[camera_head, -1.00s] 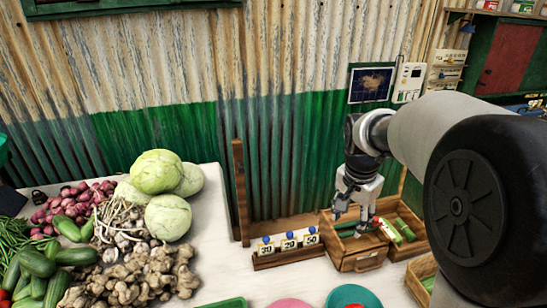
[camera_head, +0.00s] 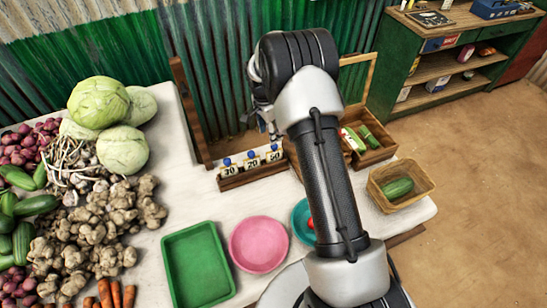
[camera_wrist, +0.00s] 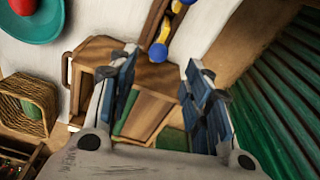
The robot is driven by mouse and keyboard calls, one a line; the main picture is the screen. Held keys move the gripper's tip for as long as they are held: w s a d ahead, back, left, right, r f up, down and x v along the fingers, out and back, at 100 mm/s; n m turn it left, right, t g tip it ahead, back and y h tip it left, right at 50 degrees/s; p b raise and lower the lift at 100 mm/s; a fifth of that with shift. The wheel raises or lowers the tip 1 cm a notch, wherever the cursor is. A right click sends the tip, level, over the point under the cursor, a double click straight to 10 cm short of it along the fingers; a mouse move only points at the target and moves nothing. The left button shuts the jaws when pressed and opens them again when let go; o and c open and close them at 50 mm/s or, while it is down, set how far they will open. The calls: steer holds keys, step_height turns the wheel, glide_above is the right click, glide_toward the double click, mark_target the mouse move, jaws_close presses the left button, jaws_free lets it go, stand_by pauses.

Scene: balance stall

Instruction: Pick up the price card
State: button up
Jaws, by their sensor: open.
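Price cards marked 30 (camera_head: 229,172), 20 (camera_head: 252,166) and 50 (camera_head: 273,157) stand upright in a low wooden rack (camera_head: 255,176), each with a blue knob on top. My gripper (camera_head: 270,124) is behind the rack's right end in the head view, partly hidden by my arm. In the wrist view my gripper (camera_wrist: 162,60) is open and empty. A blue knob (camera_wrist: 158,52) shows between and beyond its fingertips, with part of the rack above it. No card face is readable there.
A wooden box (camera_head: 372,155) with green items stands right of the rack, also under the fingers in the wrist view (camera_wrist: 100,48). A wicker basket (camera_head: 425,178), a pink plate (camera_head: 258,244), a teal plate (camera_head: 299,212) and a green tray (camera_head: 198,265) are nearby. A wooden post (camera_head: 190,110) rises behind the rack's left.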

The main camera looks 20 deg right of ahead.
mark_target(274, 154)
steer(key=f, duration=0.3)
steer(key=shift+d+f+b, duration=0.25)
steer(key=shift+f+b, duration=0.05)
steer(key=shift+f, duration=0.05)
steer(key=f, duration=0.2)
steer(key=d+f+b, duration=0.1)
steer(key=f, duration=0.2)
steer(key=c, duration=1)
steer(key=shift+r, duration=0.15)
steer(key=shift+c, duration=0.2)
